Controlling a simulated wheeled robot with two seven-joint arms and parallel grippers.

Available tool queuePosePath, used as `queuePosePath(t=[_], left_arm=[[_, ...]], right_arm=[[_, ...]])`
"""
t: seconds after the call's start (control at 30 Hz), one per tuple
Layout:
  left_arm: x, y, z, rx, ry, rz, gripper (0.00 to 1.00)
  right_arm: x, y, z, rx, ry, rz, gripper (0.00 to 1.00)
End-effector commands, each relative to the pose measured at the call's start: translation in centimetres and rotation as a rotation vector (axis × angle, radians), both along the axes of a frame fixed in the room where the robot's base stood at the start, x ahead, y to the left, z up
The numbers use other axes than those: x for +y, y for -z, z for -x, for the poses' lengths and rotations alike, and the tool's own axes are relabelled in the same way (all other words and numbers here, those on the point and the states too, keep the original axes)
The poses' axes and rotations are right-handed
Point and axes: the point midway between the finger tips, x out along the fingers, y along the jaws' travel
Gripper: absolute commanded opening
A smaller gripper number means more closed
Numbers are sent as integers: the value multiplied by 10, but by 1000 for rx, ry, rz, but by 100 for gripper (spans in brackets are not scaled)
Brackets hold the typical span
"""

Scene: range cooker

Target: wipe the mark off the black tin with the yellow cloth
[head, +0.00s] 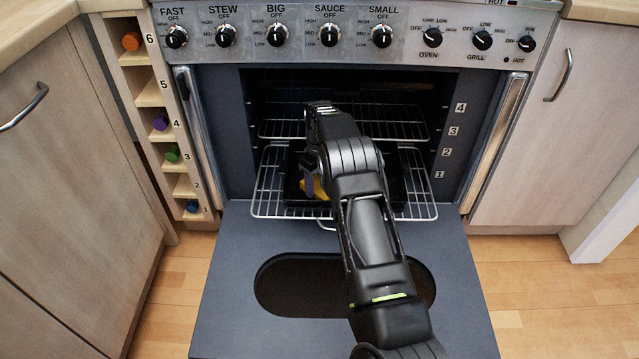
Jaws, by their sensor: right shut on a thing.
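The black tin (397,187) sits on the lower, partly pulled-out wire rack inside the open oven. My right arm reaches over the lowered oven door and covers much of the tin. My right gripper (312,180) is over the left part of the tin, shut on the yellow cloth (318,189), of which a small part shows beside the arm. The cloth is low at the tin; I cannot tell whether it touches its surface. The mark does not show. My left gripper is not in view.
The oven door (230,290) is lowered flat in front. An upper wire rack (400,130) lies above the tin, close to my arm. Oven side walls bound the space. A narrow shelf (160,120) with coloured items stands left; cupboards flank the cooker.

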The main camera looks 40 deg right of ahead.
Motion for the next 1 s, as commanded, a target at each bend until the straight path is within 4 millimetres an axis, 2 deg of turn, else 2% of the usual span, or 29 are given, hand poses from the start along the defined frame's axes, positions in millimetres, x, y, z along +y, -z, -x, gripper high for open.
queuePosePath(t=[0.17,0.53,1.0], left_arm=[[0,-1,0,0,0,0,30],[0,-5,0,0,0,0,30],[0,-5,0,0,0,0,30]], right_arm=[[-4,-1,3,1,1,0,25],[-27,-2,23,0,0,0,25],[-31,-2,26,0,1,0,25]])
